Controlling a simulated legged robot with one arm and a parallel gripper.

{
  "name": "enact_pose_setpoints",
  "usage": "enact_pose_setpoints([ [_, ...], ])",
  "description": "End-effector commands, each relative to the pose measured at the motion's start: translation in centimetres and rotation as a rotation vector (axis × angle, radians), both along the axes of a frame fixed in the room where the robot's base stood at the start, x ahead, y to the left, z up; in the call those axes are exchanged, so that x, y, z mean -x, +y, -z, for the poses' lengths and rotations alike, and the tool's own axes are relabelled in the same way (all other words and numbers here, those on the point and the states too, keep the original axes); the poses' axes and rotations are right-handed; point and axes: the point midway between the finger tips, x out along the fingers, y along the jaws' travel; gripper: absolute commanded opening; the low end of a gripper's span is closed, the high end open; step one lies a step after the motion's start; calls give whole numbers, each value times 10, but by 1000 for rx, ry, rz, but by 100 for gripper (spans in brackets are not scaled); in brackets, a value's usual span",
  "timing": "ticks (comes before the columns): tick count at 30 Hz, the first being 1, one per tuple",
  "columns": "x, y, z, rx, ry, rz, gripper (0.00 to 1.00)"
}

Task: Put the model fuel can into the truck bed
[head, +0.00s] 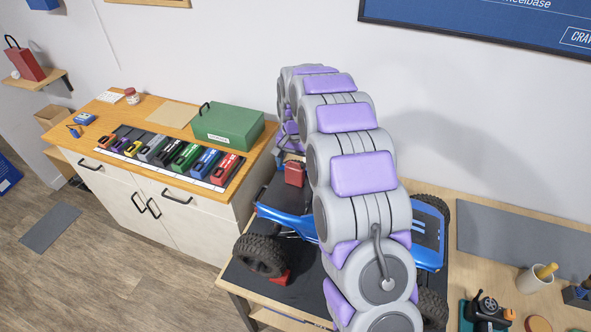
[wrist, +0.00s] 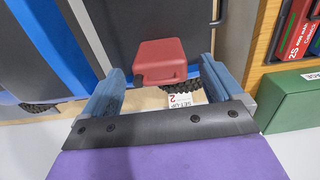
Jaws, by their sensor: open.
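The small red model fuel can (head: 295,173) shows left of my arm in the head view, by the far side of the blue truck (head: 285,220). In the wrist view the red can (wrist: 160,62) lies between the two blue-grey fingers of my gripper (wrist: 161,75). The gripper is open, with a visible gap on the can's right; contact on the left is unclear. The truck (wrist: 55,45) fills the upper left of the wrist view, with wheels near the can. My arm hides the truck's middle in the head view, and most of my gripper.
A wooden-topped cabinet (head: 180,210) at left holds a rack of coloured packs (head: 175,155) and a green box (head: 228,125). A red block (head: 280,277) sits beneath the truck. A cup (head: 537,278) and tools stand on the workbench at right, near a bare grey mat (head: 520,240).

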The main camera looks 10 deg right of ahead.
Motion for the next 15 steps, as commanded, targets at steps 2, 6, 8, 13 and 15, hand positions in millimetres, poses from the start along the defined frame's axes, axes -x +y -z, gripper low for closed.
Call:
enact_pose_setpoints([
  [2, 0, 1, -19, 1, -2, 0, 93],
  [6, -1, 0, -46, 0, -2, 0, 93],
  [8, -1, -1, -56, 0, -4, 0, 93],
  [13, 0, -2, -73, -1, 2, 0, 93],
  [15, 0, -2, -77, -2, 2, 0, 93],
])
